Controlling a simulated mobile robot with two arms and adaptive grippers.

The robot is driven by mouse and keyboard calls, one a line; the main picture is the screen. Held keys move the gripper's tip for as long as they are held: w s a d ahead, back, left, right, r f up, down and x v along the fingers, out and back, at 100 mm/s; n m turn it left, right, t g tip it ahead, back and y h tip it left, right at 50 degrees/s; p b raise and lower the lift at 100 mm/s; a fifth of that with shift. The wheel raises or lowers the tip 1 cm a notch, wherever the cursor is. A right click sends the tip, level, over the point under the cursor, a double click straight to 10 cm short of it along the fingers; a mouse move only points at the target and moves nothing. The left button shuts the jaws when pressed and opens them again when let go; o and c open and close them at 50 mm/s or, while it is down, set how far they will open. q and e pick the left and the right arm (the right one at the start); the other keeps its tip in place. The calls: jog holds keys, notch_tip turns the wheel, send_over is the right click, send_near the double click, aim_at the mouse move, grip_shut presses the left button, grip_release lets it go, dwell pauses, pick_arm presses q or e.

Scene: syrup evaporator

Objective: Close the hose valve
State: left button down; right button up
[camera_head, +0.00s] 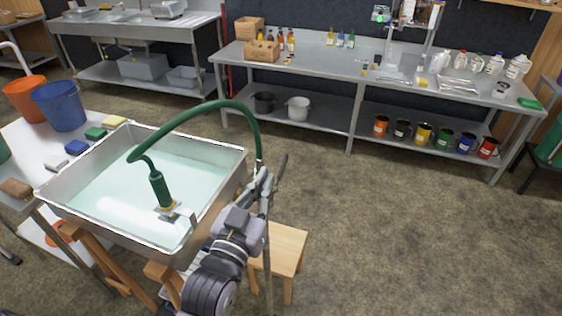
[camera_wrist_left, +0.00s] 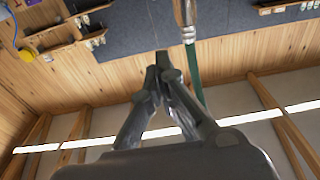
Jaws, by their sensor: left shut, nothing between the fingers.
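The green hose (camera_head: 213,107) arches from the pan's right side over its rim to a dark green nozzle (camera_head: 160,186) above the liquid. In the left wrist view the hose (camera_wrist_left: 194,70) hangs from a metal fitting (camera_wrist_left: 186,12), just right of my fingers. My left gripper (camera_head: 268,182) is beside the hose's right end, at the pan's right side. In the left wrist view its fingertips (camera_wrist_left: 163,68) meet with nothing between them. I cannot clearly tell the hose valve and its handle from the gripper parts in the head view. My right gripper is not in view.
The metal pan (camera_head: 88,219) of pale liquid stands on wooden legs. A wooden stool (camera_head: 288,244) is below my left arm. A white table with a blue bucket (camera_head: 59,105) is at left. Benches line the back. The floor (camera_head: 400,240) at right is clear.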

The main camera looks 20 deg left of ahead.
pick_arm(q)
jog(key=r+p, duration=0.1)
jog(key=p, duration=0.1)
send_over(281, 174)
jog(key=s, duration=0.3)
jog(key=shift+w, duration=0.15)
jog(key=shift+w+f+p, duration=0.1)
jog(key=shift+w+f, duration=0.25)
jog(key=shift+f, duration=0.3)
jog(key=shift+w+f+p, duration=0.15)
jog(key=shift+w+f, duration=0.2)
jog(key=shift+f, duration=0.35)
jog(key=shift+w+f+p, duration=0.1)
jog(key=shift+w+f, duration=0.25)
jog(key=shift+f, duration=0.3)
